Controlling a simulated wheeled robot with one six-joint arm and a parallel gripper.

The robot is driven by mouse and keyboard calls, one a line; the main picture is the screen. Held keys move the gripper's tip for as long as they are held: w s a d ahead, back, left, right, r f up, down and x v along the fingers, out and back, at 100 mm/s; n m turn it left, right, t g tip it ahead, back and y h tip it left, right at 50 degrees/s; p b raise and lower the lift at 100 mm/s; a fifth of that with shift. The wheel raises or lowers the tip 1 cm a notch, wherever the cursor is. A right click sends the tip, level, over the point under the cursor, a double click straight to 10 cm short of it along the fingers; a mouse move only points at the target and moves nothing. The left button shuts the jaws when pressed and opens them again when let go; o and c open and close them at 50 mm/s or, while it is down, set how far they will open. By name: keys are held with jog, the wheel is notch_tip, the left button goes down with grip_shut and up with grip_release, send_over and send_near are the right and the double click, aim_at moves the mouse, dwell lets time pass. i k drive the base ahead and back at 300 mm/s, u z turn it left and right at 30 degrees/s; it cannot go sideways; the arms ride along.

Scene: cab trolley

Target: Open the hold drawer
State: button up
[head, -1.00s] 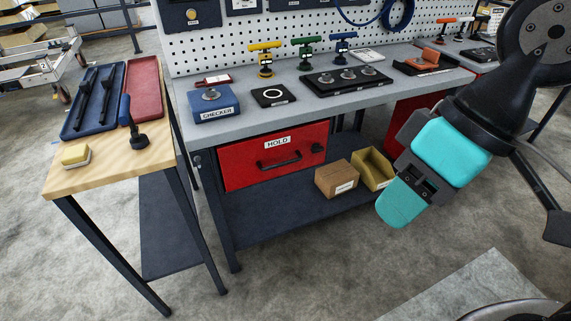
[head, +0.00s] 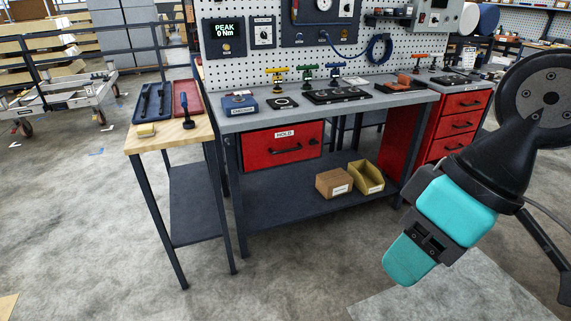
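The hold drawer (head: 283,145) is a red drawer under the left part of the grey workbench top. It carries a white HOLD label (head: 285,133) and a dark bar handle (head: 286,150). Its front looks flush and shut. My gripper (head: 408,258) hangs at the right of the view, in front of the bench and well apart from the drawer. It has turquoise parts and points down and left. I see it from the side, so the gap between its fingers does not show.
A cardboard box (head: 334,182) and a yellow bin (head: 367,176) sit on the lower shelf (head: 275,200). A wooden side table (head: 178,136) stands left of the bench. A red drawer cabinet (head: 455,125) stands at the right. The floor in front is clear.

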aim_at(265, 148)
jog(key=z, duration=0.7)
jog(key=i, duration=1.15)
jog(key=u, duration=0.75)
jog(key=i, duration=0.5)
jog(key=u, duration=0.55)
